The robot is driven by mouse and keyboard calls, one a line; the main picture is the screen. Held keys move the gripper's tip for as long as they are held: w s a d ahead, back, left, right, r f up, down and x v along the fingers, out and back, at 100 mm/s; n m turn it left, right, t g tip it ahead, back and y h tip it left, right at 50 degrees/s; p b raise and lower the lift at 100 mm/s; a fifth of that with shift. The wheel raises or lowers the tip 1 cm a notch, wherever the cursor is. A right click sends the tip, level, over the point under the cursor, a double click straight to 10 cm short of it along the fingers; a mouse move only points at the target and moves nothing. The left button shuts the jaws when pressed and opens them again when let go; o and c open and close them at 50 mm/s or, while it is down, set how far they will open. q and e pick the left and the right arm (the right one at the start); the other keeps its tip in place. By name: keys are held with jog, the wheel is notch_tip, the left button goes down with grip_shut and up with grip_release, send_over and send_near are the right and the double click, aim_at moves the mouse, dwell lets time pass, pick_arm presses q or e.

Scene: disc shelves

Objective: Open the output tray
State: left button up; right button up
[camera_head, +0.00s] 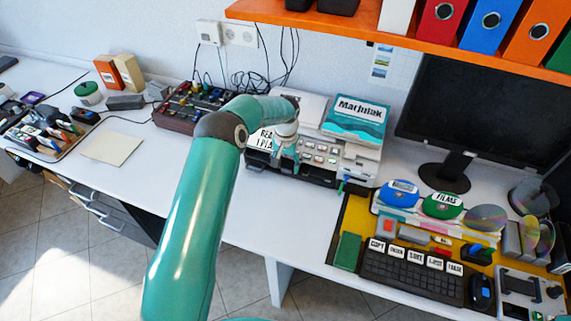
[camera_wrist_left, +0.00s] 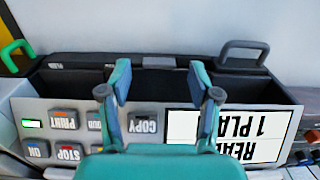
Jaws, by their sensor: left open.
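The disc machine (camera_head: 345,165) stands on the white desk, with a white button panel on top and a dark front. In the left wrist view its panel appears upside down, with PRINT, STOP and COPY buttons (camera_wrist_left: 143,126). A dark trough-like section (camera_wrist_left: 70,82) lies beyond the panel, with a green handle (camera_wrist_left: 14,58) at the left and a grey handle (camera_wrist_left: 243,53) at the right. I cannot tell which part is the output tray. My left gripper (camera_wrist_left: 160,78) is open and empty over the panel and dark section, between the handles. The head view also shows it (camera_head: 287,146).
A book marked Machniak (camera_head: 356,118) lies on the machine. A monitor (camera_head: 470,115) stands to the right, behind a yellow mat with a keyboard (camera_head: 412,275) and disc stacks. A box with knobs (camera_head: 190,108) is to the left. The desk front before the machine is clear.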

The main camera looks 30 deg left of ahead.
pick_arm(q)
jog(key=shift+f, duration=0.75)
pick_arm(e)
jog(key=shift+r, duration=0.2)
